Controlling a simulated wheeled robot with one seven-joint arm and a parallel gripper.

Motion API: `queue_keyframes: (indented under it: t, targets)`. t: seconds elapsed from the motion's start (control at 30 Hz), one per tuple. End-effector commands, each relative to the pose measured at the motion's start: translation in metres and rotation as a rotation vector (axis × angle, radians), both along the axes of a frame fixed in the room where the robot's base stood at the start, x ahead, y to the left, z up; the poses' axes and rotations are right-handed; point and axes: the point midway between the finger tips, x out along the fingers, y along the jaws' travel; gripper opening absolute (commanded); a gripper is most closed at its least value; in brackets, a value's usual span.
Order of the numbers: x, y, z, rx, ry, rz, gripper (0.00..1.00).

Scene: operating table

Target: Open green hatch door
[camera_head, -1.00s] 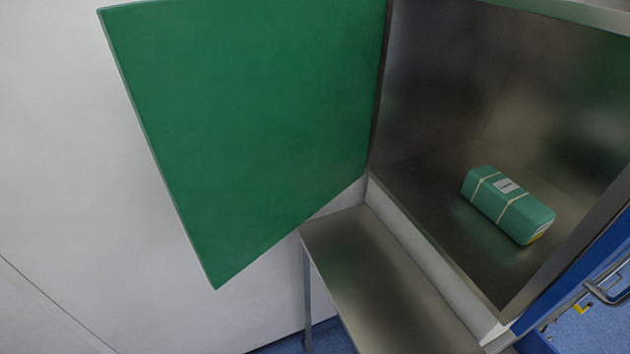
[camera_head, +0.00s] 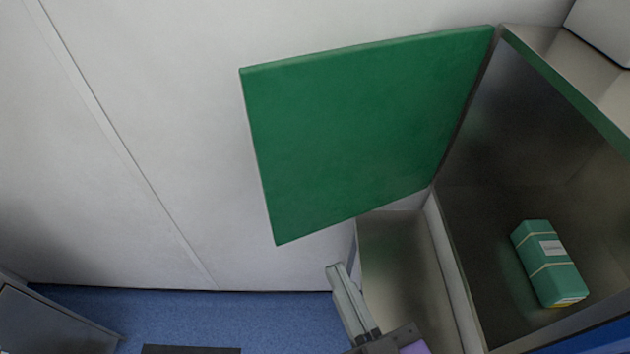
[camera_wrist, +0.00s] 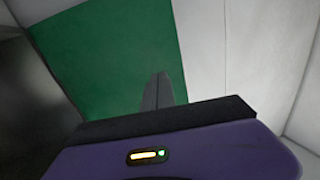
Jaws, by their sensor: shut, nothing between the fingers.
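The green hatch door (camera_head: 365,135) stands wide open, swung out to the left of the steel compartment (camera_head: 480,240). It also shows in the wrist view (camera_wrist: 110,55), ahead of the fingers. My gripper (camera_head: 337,270) is at the bottom of the head view, in front of the steel ledge and below the door's lower edge. Its fingers are together and empty. They show in the wrist view too (camera_wrist: 160,82), overlapping the door in the picture. I cannot tell whether they touch the door. The door's hinge side meets the compartment's left edge.
A green wrapped package (camera_head: 549,263) lies inside the compartment. A steel ledge (camera_head: 400,260) sits below the opening. A white wall (camera_head: 180,80) stands behind the door. Blue floor (camera_head: 220,318) is clear at lower left, beside a grey cabinet (camera_head: 50,325).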

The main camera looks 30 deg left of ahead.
Motion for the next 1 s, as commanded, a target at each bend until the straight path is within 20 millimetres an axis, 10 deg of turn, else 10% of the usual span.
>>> queue_keyframes:
  t: [1.0]
  targets:
    - [0.072,0.123,0.01,-0.007,-0.019,0.052,0.0]
